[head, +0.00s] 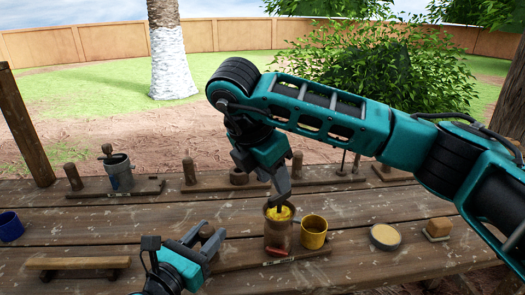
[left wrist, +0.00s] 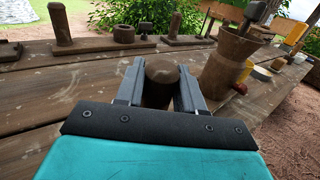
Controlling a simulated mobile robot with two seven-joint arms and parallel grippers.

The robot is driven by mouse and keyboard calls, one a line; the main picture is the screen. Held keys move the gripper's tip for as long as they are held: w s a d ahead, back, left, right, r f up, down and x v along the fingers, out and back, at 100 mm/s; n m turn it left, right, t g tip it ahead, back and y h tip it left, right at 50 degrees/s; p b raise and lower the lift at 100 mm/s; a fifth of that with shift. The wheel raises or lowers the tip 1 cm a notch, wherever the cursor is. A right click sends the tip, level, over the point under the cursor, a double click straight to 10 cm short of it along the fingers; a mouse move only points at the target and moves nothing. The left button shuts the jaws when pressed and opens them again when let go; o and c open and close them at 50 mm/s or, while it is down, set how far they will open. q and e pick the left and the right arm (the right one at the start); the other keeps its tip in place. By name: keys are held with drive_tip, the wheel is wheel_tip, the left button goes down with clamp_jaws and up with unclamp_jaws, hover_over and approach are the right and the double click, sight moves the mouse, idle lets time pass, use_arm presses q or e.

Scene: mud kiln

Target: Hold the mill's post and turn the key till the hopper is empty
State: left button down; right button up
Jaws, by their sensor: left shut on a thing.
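The mill (head: 278,236) is a brown cylinder on a wooden board, with yellow stuff visible in its open top, the hopper (head: 281,213). It also shows in the left wrist view (left wrist: 226,66). The mill's post (left wrist: 161,82) is a round-topped brown peg. My left gripper (head: 209,243) is shut on the post, with one finger on each side. My right gripper (head: 281,192) points down right over the hopper. Its fingertips hide the key, and I cannot tell whether they grip it. A small red piece (head: 277,251) is at the mill's foot.
A yellow cup (head: 313,236) stands just right of the mill. Further right are a round pale-topped dish (head: 385,237) and a tan block (head: 438,227). Boards with posts and a grey bucket (head: 119,174) line the back. A blue cup (head: 11,227) and a small wooden stand (head: 78,264) are left.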

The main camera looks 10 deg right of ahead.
drive_tip(key=v, duration=0.7)
drive_tip(key=shift+r, duration=0.35)
drive_tip(key=shift+s, duration=0.1)
idle(0.9)
